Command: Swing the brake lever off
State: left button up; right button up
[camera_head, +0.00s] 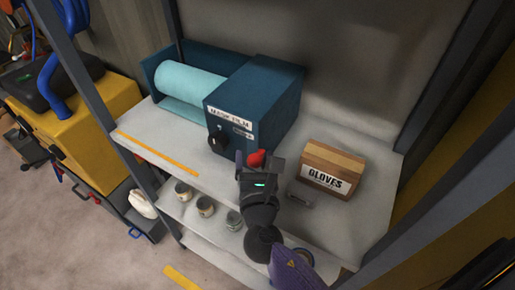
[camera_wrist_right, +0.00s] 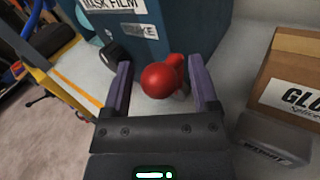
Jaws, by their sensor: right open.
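The blue film dispenser (camera_head: 262,92) stands on the shelf, with a pale teal roll (camera_head: 190,82) on its left side. The brake lever's red knob (camera_head: 256,158) shows at the dispenser's lower front; it also shows in the right wrist view (camera_wrist_right: 160,80). My right gripper (camera_head: 252,162) is at the knob. In the right wrist view its two purple fingers (camera_wrist_right: 160,88) are open, one on each side of the knob, with gaps between. The lever's arm is mostly hidden behind the knob. My left gripper is not in view.
A black knob (camera_head: 218,141) sits on the dispenser's front, left of the gripper. A cardboard gloves box (camera_head: 332,168) and a small grey box (camera_head: 300,192) stand to the right. Several small cans (camera_head: 205,206) stand on the lower shelf. Grey posts (camera_head: 440,130) frame the rack.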

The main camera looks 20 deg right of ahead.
jog(key=shift+s+a, duration=0.1)
jog(key=shift+c, duration=0.6)
grip_shut()
jog(key=shift+s+f+m+t+b, duration=0.25)
jog(key=shift+m+b, duration=0.25)
jog(key=shift+b, duration=0.8)
jog(key=m+b, duration=0.1)
jog(key=b, duration=0.2)
jog(key=s+d+f+m+t+h+b, duration=0.1)
jog(key=m+b, duration=0.1)
jog(key=b, duration=0.1)
jog(key=m+t+h+b, duration=0.1)
jog(key=b, duration=0.3)
jog(key=shift+s+d+f+m, duration=0.3)
jog(key=shift+s+d+m, duration=0.05)
jog(key=shift+m, duration=0.05)
jog(key=shift+s+d+r+m+t+h+b, duration=0.15)
jog(key=shift+m+h+b, duration=0.15)
jog(key=shift+b, duration=0.2)
jog(key=shift+f+m+t+h+b, duration=0.1)
jog(key=shift+m+h+b, duration=0.1)
jog(key=shift+m+b, duration=0.25)
jog(key=shift+r, duration=0.1)
